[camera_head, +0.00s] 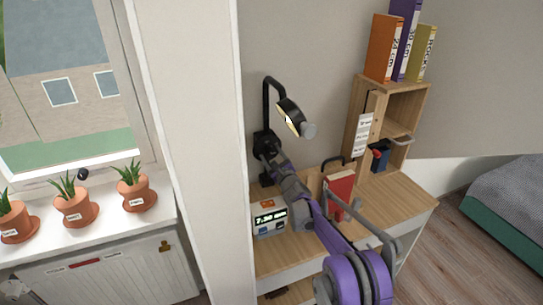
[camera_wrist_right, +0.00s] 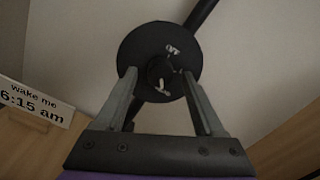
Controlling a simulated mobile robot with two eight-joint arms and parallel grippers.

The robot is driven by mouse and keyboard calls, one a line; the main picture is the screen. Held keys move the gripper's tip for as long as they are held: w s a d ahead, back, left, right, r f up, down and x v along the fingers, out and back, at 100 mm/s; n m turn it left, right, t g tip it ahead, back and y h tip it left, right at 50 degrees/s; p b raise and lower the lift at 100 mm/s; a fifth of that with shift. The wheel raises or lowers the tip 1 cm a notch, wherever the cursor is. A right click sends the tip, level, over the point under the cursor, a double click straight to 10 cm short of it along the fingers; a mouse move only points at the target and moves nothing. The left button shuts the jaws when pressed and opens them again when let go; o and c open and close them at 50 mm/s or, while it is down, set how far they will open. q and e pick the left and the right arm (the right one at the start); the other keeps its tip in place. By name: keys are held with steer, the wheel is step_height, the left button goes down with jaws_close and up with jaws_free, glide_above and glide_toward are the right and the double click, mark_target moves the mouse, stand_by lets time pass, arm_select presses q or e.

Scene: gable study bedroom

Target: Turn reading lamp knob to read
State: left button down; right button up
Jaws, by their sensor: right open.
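The black reading lamp (camera_head: 272,88) is fixed to the wall above the desk, with its lit head (camera_head: 291,117) tilted down. In the right wrist view its round black plate (camera_wrist_right: 150,45) has a small dark knob (camera_wrist_right: 160,72) at the centre. White "OFF" lettering shows above the knob, and a white mark shows on it; other lettering is hidden or too small to read. My right gripper (camera_head: 268,152) reaches up to the plate. In the right wrist view its fingers (camera_wrist_right: 159,76) stand open on either side of the knob.
A wooden shelf (camera_head: 408,91) holds upright books. A "wake me 6:15 am" card (camera_wrist_right: 32,103) is left in the wrist view. Potted plants (camera_head: 74,207) line the windowsill.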

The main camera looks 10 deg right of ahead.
steer(key=s+d+b, duration=0.1)
steer(key=s+d, duration=0.1)
steer(key=s, duration=0.8)
steer(key=shift+s+f, duration=0.25)
steer(key=shift+s, duration=0.1)
steer(key=s+a+r+n+g+y+p, duration=0.1)
steer(key=s+a+r+n+g+y, duration=0.25)
steer(key=s+n, duration=0.5)
steer(key=s+a+r+n+g+y+p, duration=0.1)
steer(key=s+a+r+n+g+p, duration=0.2)
steer(key=s+a+n, duration=0.55)
steer(key=s+d+f+n+g+h, duration=0.2)
steer(key=s+d+f+n, duration=0.1)
steer(key=s, duration=0.7)
steer(key=s+d+f+n+g+h+p, duration=0.1)
steer(key=s+d+f+n+g+h, duration=0.1)
steer(key=s, duration=0.7)
steer(key=s+d+f+n+g+h, duration=0.2)
steer(key=s+d+f+n+h, duration=0.1)
steer(key=s, duration=0.7)
steer(key=d+f+n, duration=0.1)
steer(key=d+n, duration=0.1)
steer(key=n, duration=0.1)
steer(key=shift+s+d+h+p, duration=0.3)
steer(key=shift+s+d+h, duration=0.05)
steer(key=shift+d, duration=0.05)
steer(key=shift+g, duration=0.25)
